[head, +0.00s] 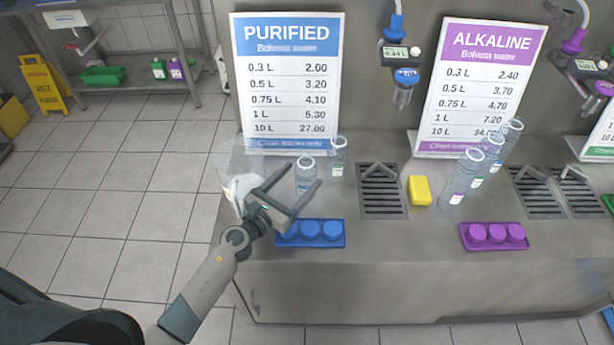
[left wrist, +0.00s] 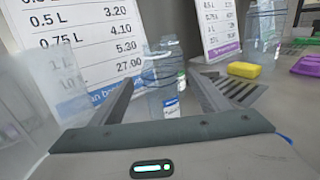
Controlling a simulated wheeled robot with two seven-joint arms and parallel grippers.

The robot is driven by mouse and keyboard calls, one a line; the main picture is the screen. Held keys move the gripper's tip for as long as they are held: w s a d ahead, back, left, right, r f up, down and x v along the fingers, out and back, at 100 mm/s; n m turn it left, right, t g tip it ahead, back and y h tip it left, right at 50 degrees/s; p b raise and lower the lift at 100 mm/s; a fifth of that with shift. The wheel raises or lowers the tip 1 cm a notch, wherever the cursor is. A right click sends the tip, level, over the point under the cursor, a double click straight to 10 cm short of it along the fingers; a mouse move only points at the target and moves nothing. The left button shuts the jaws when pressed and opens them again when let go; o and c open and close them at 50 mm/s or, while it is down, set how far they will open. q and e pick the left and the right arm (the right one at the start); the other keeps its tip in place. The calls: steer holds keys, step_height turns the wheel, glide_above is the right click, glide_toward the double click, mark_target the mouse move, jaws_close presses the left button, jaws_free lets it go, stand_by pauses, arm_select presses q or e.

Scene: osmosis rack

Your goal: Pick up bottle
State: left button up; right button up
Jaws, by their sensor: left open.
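A clear bottle (head: 306,168) with a blue label stands upright on the counter in front of the purified price sign. My left gripper (head: 304,175) is open, with its two fingers on either side of this bottle. In the left wrist view the bottle (left wrist: 166,92) shows between the spread fingers, its label facing the camera; I cannot tell whether the fingers touch it. A second clear bottle (head: 338,158) with a green label stands just behind and to the right. My right gripper is not in view.
A tray of blue caps (head: 312,243) lies near the counter's front edge. A metal drain grate (head: 382,190), a yellow sponge (head: 420,190) and several more clear bottles (head: 463,178) are to the right. A purple cap tray (head: 494,246) lies front right. A transparent container (head: 236,160) is at left.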

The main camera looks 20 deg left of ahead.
mark_target(314, 165)
arm_select(q)
steer(key=shift+x, duration=1.05)
steer(key=shift+w, duration=0.15)
steer(key=shift+f+x, duration=0.25)
steer(key=shift+x, duration=1.05)
steer(key=shift+f+x, duration=0.25)
steer(key=shift+x, duration=1)
steer(key=shift+d, duration=0.1)
steer(key=c, duration=1.1)
